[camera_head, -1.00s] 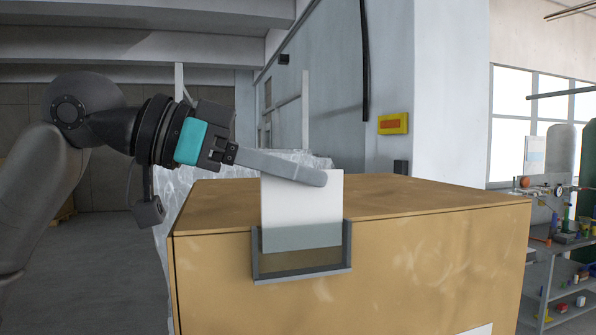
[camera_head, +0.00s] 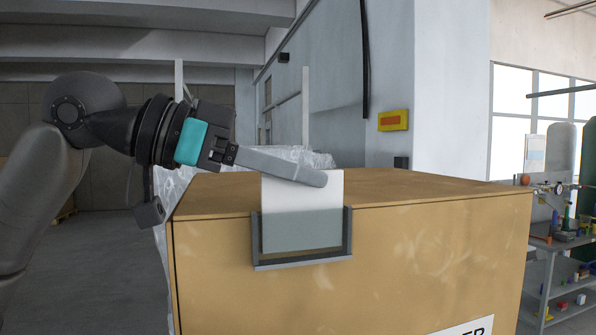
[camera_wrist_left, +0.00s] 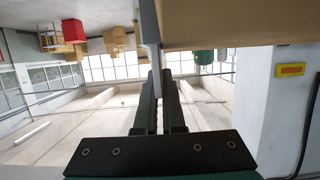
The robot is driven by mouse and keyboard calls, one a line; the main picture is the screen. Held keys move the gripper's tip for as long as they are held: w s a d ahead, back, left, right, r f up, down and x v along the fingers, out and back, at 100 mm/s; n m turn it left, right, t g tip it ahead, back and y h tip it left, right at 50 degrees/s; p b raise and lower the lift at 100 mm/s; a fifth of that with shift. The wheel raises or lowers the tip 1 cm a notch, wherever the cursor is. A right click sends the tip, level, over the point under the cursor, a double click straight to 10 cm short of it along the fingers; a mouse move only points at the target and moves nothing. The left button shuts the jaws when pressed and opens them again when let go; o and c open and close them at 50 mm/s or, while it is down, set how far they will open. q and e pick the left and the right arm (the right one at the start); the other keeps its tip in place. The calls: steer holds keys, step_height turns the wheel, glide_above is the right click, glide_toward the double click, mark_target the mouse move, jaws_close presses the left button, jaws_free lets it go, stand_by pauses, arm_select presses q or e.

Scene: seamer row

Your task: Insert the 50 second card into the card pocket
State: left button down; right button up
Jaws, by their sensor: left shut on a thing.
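The white card (camera_head: 298,192) stands upright with its lower part inside the grey-framed card pocket (camera_head: 347,240) on the front of the large tan box. The card's lower part shows through the pocket's clear front, with its bottom edge a little above the pocket's bottom bar. My left gripper (camera_head: 312,178) is shut on the card's upper part, above the pocket's rim. In the left wrist view the fingers (camera_wrist_left: 158,82) are closed together beside the tan box, and the card shows only as a thin pale edge at most. The right gripper is in neither view.
The tan box (camera_head: 430,250) fills the middle and right. Plastic-wrapped goods (camera_head: 300,157) stand behind it. A shelf with small items (camera_head: 560,245) and gas cylinders stands at the far right. Open floor (camera_head: 110,270) lies to the left.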

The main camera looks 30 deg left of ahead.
arm_select(q)
steer(key=shift+r+p, duration=2.45)
steer(key=shift+r, duration=0.15)
steer(key=shift+f+b, duration=2.6)
steer(key=shift+f, duration=0.15)
steer(key=c, duration=0.9)
jaws_free()
steer(key=shift+c, duration=0.2)
steer(key=shift+s+a+r+b, duration=0.1)
steer(key=shift+s+a+b, duration=0.2)
steer(key=shift+s+a, duration=0.1)
steer(key=b+v, duration=0.2)
steer(key=v, duration=1.2)
steer(key=shift+s+b, duration=0.2)
steer(key=shift+b, duration=0.15)
